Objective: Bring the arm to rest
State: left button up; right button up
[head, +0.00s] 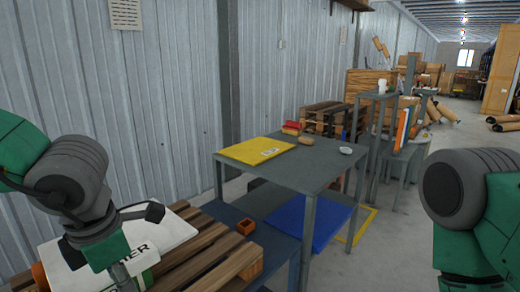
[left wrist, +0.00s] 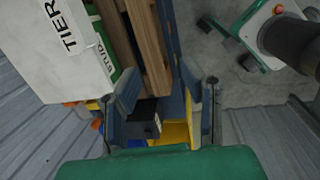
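My left arm (head: 75,185) comes in from the left in the head view, over a white box with dark lettering (head: 165,237). Its gripper is not clearly visible there. In the left wrist view my left gripper (left wrist: 160,88) has its two fingers apart, with nothing seen held between them. Behind that gap lie a dark box (left wrist: 143,122) and a yellow surface (left wrist: 172,132). My right arm (head: 470,205) stands at the right edge of the head view. Its gripper is out of view.
A wooden pallet (head: 215,262) lies under the white box. A grey table (head: 310,172) holds a yellow sheet (head: 245,150) and small items. A corrugated wall (head: 150,100) runs along the left. Floor shows at the right.

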pick_arm(q)
jog(key=s+a+f+m+t+y, duration=0.1)
jog(key=a+f+m, duration=0.2)
jog(key=f+m, duration=0.55)
jog(key=s+a+f+m+t+y, duration=0.15)
jog(key=f+m, duration=0.35)
jog(key=f, duration=0.7)
jog(key=s+f+m+g+h, duration=0.1)
jog(key=s+f+m+g, duration=0.1)
jog(key=s+f+m, duration=0.3)
jog(key=s+a+f+m+g+h, duration=0.1)
jog(key=s+f+m+g, duration=0.1)
jog(key=s+f+m, duration=0.4)
jog(key=s+m, duration=0.3)
jog(key=s, duration=0.2)
jog(key=shift+h, duration=0.35)
jog(key=shift+m, duration=0.25)
